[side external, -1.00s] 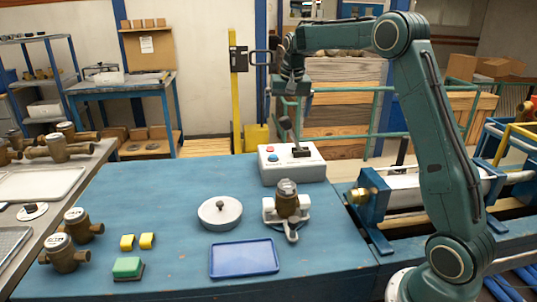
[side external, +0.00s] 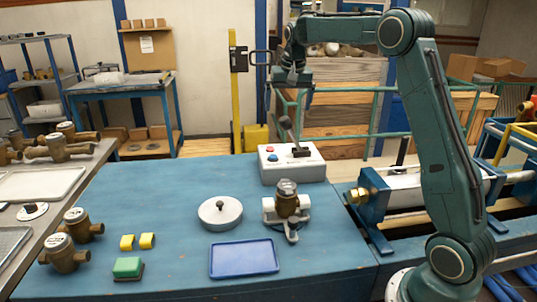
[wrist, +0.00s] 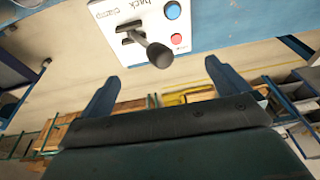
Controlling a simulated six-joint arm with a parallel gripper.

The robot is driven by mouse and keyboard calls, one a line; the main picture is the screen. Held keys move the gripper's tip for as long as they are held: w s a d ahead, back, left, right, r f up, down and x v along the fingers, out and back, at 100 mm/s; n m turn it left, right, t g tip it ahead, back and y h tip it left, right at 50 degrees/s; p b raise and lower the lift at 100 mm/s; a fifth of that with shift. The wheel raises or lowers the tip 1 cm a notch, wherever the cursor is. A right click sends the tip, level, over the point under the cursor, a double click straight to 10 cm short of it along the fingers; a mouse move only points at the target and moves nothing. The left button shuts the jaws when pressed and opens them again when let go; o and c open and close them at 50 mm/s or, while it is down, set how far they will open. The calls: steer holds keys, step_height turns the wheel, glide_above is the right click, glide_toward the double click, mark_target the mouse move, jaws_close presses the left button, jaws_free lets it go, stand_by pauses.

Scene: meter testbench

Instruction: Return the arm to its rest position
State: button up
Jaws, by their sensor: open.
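My gripper (side external: 293,78) hangs in the air above the back of the blue bench, higher than the control box and empty. In the wrist view my gripper (wrist: 158,80) shows two fingers spread wide apart with nothing between them. The control box (side external: 280,172) is pale, with a red and a blue button and a black lever (side external: 290,130) standing up from its slot. In the wrist view the lever's dark knob (wrist: 160,55) is seen beyond the fingers, apart from them. My arm rises at the right and bends over toward the box.
A brass meter (side external: 287,200) sits in a pale clamp on the bench. Several brass meters (side external: 66,255) stand at the left. The air around my gripper is clear.

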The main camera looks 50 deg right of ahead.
steer(key=s+a+r+n+t, duration=0.1)
steer(key=s+a+r+n, duration=0.15)
steer(key=s+a, duration=0.5)
steer(key=s+a+r+n+t, duration=0.1)
steer(key=s+a+r+n, duration=0.15)
steer(key=s+a, duration=0.5)
steer(key=s+a+f+n, duration=0.2)
steer(key=s+a+f, duration=0.1)
steer(key=s, duration=0.5)
steer(key=s+a+f+n+t+y, duration=0.1)
steer(key=s+a+f+n, duration=0.1)
steer(key=s+a, duration=0.3)
steer(key=s+f, duration=0.1)
steer(key=s, duration=0.3)
steer(key=shift+a+f+y, duration=0.15)
steer(key=shift+a+y, duration=0.15)
steer(key=shift+a, duration=0.05)
